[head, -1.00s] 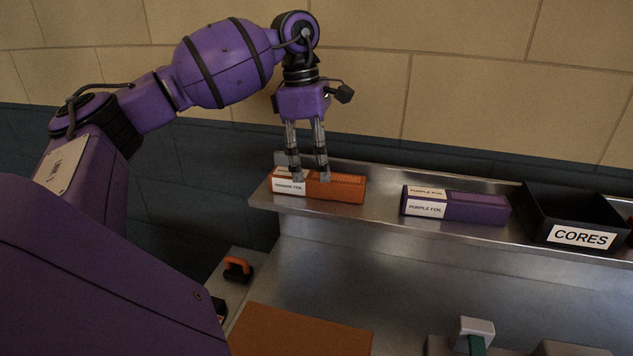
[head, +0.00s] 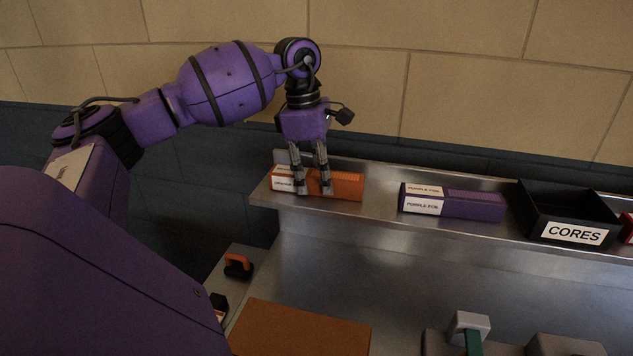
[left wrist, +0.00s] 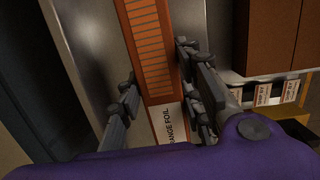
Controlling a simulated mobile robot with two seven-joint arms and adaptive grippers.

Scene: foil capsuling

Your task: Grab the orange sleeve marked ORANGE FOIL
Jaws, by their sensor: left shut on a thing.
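The orange sleeve (head: 346,186) lies at the left end of the steel shelf, its white label at its left end. In the left wrist view the sleeve (left wrist: 151,50) runs between the fingers, and its label (left wrist: 171,124) reads "...RANGE FOIL". My left gripper (head: 314,188) comes down from above and is shut on the sleeve near its labelled end; the fingers hide part of the label and the front face. The sleeve still appears to be on the shelf. My right gripper is out of view.
On the same shelf, a purple sleeve (head: 470,205) marked PURPLE FOIL lies to the right, then a black bin (head: 543,228) marked CORES. A tiled wall (head: 480,100) stands behind. Below are an orange-brown panel (head: 300,332) and an orange handle (head: 238,262).

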